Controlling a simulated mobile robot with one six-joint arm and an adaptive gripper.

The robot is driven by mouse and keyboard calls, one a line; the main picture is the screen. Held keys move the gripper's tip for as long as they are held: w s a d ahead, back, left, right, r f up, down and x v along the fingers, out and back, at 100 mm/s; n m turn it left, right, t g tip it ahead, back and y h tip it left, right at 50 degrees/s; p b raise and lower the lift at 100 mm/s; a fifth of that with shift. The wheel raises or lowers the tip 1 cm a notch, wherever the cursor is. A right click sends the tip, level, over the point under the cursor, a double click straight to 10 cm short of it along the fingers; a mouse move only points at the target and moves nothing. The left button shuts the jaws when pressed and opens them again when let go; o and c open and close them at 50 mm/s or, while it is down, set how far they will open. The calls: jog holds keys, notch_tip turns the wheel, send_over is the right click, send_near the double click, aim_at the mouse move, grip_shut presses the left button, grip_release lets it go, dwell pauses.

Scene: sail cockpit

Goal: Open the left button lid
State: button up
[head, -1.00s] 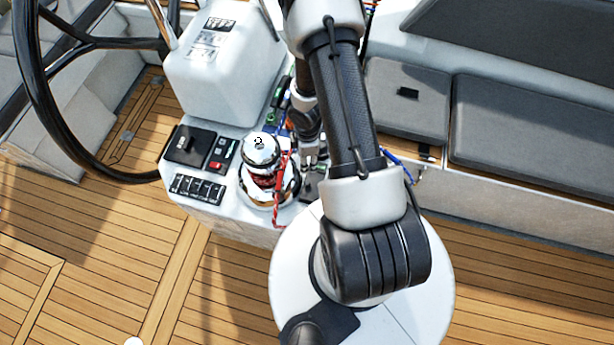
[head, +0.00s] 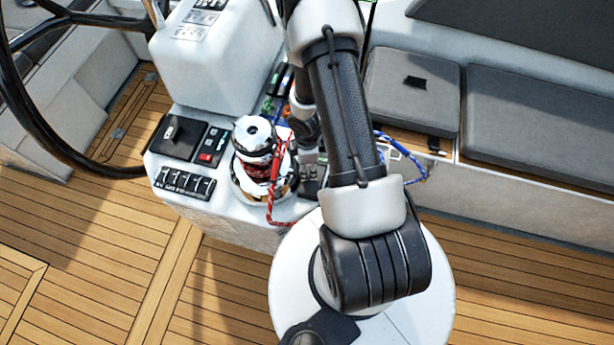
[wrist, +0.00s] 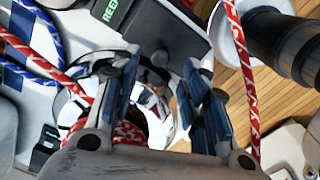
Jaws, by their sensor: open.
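My gripper (wrist: 160,105) is open, with its two fingers spread and nothing visible between the tips. In the wrist view a dark grey block with a round knob (wrist: 152,62) lies just beyond the fingertips. It looks like a lid or its housing, but I cannot tell for sure that it is the left button lid. I see no clear gap between the left finger and the block, and contact cannot be told. In the head view my arm hides most of the gripper. Small dark parts (head: 312,186) show below it, right of the chrome winch (head: 254,140).
A red rope (head: 274,185) wraps the winch and hangs down; it also passes close to my gripper in the wrist view (wrist: 243,70). A switch panel (head: 185,182) lies left of the winch. A steering wheel stands far left, cushioned seats (head: 410,90) right.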

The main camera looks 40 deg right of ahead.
notch_tip(320, 180, down, 5)
jog(key=b, duration=0.3)
jog(key=shift+r+b, duration=0.2)
jog(key=shift+b, duration=0.1)
jog(key=shift+c, duration=0.6)
grip_shut()
